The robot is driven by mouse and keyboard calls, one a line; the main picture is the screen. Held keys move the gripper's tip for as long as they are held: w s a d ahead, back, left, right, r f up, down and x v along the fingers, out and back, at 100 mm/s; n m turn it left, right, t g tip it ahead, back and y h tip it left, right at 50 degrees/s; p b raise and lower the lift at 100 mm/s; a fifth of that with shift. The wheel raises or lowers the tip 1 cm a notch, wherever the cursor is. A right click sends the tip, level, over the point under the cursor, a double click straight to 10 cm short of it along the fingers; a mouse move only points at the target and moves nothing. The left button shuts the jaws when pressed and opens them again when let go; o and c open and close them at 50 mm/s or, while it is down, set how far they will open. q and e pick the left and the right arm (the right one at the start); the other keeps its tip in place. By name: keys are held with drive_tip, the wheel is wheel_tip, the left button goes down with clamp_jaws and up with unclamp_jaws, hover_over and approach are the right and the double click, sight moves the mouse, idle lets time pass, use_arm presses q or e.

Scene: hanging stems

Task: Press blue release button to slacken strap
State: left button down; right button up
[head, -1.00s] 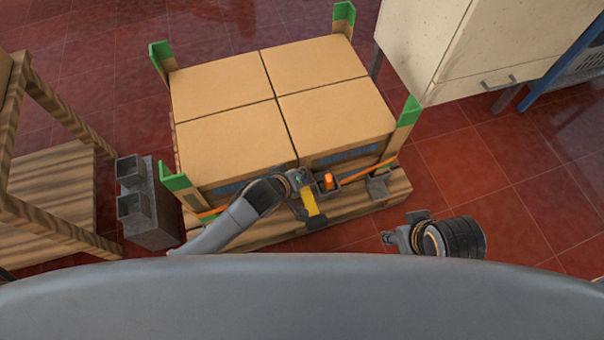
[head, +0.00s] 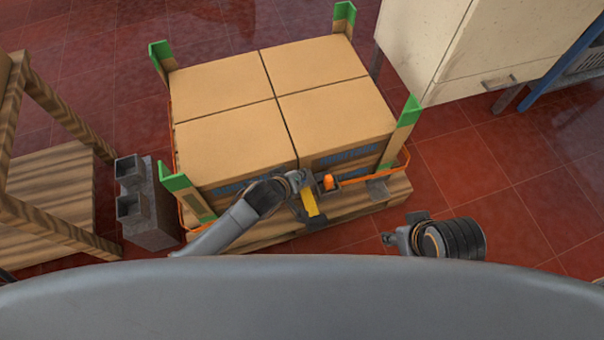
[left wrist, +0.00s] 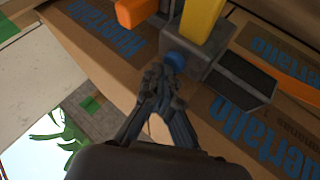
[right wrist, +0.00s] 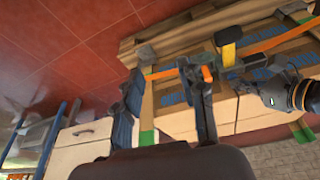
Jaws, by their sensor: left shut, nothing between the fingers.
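The strap tensioner (head: 327,184) sits at the front of the boxes, with an orange part (head: 328,182) and a yellow lever (head: 311,204). The left wrist view shows its blue button (left wrist: 178,60) on the grey housing (left wrist: 207,55). My left gripper (head: 303,178) is shut and empty; its fingertips (left wrist: 164,76) are at the button, apparently touching it.
Cardboard boxes (head: 235,95) stand on a wooden pallet (head: 365,205) between green-topped corner posts (head: 407,112). A grey block (head: 150,215) and a wooden shelf (head: 50,185) are at left. A cream cabinet (head: 450,45) is at back right. Red floor is clear at right.

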use_arm(q)
drive_tip(key=shift+s, duration=0.1)
use_arm(e)
drive_tip(key=shift+w, duration=0.1)
use_arm(q)
drive_tip(key=shift+r+p, duration=0.4)
drive_tip(key=shift+p, duration=0.1)
drive_tip(key=shift+r+p, duration=0.6)
drive_tip(key=shift+p, duration=0.05)
use_arm(e)
drive_tip(key=x, duration=0.4)
drive_tip(key=shift+a+f, duration=0.1)
drive_tip(key=shift+f, duration=0.05)
use_arm(q)
drive_tip(key=shift+r, duration=0.1)
use_arm(e)
drive_tip(key=shift+f, duration=0.1)
